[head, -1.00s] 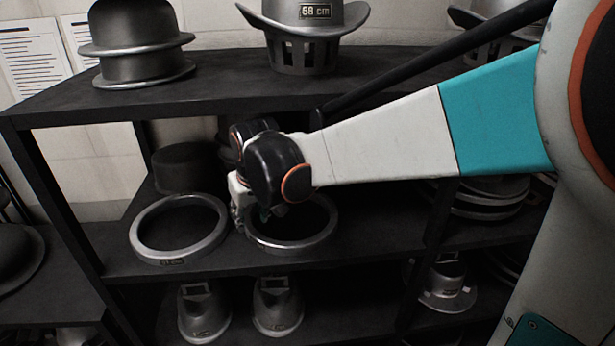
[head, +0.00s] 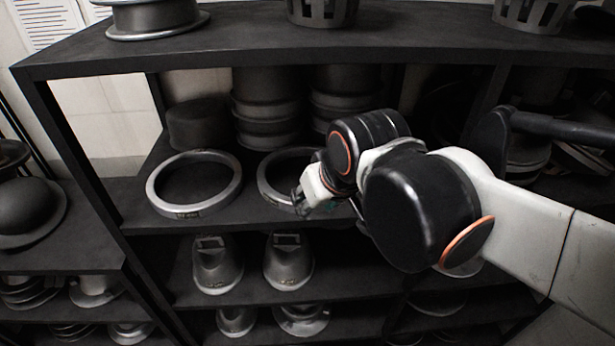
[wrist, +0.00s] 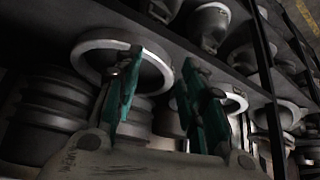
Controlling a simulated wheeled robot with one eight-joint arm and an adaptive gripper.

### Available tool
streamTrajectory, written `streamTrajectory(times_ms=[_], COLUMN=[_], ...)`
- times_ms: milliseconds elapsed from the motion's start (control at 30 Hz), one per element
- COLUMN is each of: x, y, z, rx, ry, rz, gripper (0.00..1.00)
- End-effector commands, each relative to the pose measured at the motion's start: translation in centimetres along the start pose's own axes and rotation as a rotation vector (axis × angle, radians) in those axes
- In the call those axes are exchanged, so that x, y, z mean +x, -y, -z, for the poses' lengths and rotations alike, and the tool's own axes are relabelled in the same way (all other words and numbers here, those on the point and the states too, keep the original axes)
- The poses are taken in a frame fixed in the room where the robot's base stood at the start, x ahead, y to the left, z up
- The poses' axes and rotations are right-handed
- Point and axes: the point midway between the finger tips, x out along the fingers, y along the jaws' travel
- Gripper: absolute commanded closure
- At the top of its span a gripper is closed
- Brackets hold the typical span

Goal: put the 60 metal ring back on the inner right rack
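Two metal rings lie flat on the middle shelf. The left ring (head: 152,190) shows whole, with a small label on its front that I cannot read. The right ring (head: 265,187) is partly hidden behind my gripper (head: 303,203). I cannot tell which is the 60 ring. In the wrist view, which looks upside down, my gripper (wrist: 160,95) has two teal fingers spread apart with nothing between them. The nearer ring (wrist: 90,45) shows behind the left finger; whether they touch is unclear. The farther ring (wrist: 237,101) is partly hidden by the right finger.
Stacked dark hat blocks (head: 268,105) and a low dark block (head: 203,123) stand behind the rings. The upper shelf (head: 240,48) overhangs them. Cone-shaped stands (head: 217,268) fill the shelf below. A side rack with a round hat form (head: 25,208) is at left.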

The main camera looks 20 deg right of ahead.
Motion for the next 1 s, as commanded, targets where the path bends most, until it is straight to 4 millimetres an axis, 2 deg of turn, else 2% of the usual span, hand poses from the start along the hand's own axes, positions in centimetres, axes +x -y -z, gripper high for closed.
streamTrajectory(times_ms=[33, 200, 333, 667, 867, 1000], x=[-0.3, -0.8, -0.8, -0.8, 0.7, 3.1], y=[-0.3, -0.7, -0.8, -0.8, -0.8, -0.8], z=[-1.3, -3.8, -4.5, -4.6, -5.5, -7.0], rx=[0.008, 0.025, 0.03, 0.031, 0.03, 0.03], ry=[-0.013, -0.044, -0.053, -0.054, -0.054, -0.054], rz=[-0.004, -0.01, -0.012, -0.012, -0.012, -0.012], gripper=[0.62, 0.62, 0.62, 0.62, 0.62, 0.62])
